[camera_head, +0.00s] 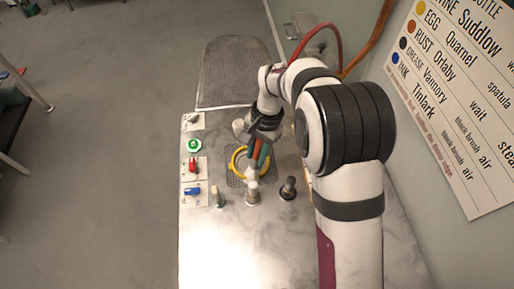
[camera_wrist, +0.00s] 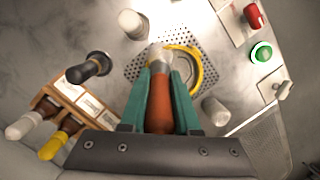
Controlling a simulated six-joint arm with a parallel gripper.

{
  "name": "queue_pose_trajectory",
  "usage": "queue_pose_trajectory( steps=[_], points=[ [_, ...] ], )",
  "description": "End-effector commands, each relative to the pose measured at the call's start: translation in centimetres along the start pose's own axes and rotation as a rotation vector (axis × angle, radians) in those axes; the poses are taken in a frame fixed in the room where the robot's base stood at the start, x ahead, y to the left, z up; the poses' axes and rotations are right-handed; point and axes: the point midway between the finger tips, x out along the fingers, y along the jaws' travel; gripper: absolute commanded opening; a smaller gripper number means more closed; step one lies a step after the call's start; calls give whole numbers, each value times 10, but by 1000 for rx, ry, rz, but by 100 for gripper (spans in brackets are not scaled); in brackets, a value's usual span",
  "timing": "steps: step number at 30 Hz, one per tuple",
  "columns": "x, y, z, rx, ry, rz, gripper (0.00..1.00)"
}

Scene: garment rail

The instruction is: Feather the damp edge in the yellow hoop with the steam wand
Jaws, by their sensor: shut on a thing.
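My gripper (camera_wrist: 160,78) has teal fingers shut on an orange-brown tool (camera_wrist: 159,105) with a pale tip. I cannot tell from its shape whether this is the steam wand. The yellow hoop (camera_wrist: 197,68) lies on a perforated grey plate (camera_wrist: 140,66); its left part is hidden behind the tool and fingers. The tip overlaps the hoop's left side, and contact or height is unclear. In the head view my gripper (camera_head: 259,150) is above the hoop (camera_head: 235,160). A damp edge cannot be made out.
Upright pieces stand nearby: a black-topped one (camera_wrist: 88,68), a pale one (camera_wrist: 132,23) and a whitish cylinder (camera_wrist: 215,110). A wooden rack (camera_wrist: 75,98) holds capped bottles. Green (camera_head: 194,145), red (camera_head: 193,165) and blue (camera_head: 192,190) controls line the left edge. The table front is clear.

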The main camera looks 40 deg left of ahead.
Motion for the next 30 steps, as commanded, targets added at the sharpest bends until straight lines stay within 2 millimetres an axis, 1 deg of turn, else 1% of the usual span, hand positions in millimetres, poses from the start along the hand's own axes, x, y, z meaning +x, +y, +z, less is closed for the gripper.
queue_pose_trajectory(
  steps=[16, 30],
  points=[
    [0, 0, 0, 1, 0, 0, 0],
    [-5, 11, -22, 1, 0, -1, 0]
  ],
)
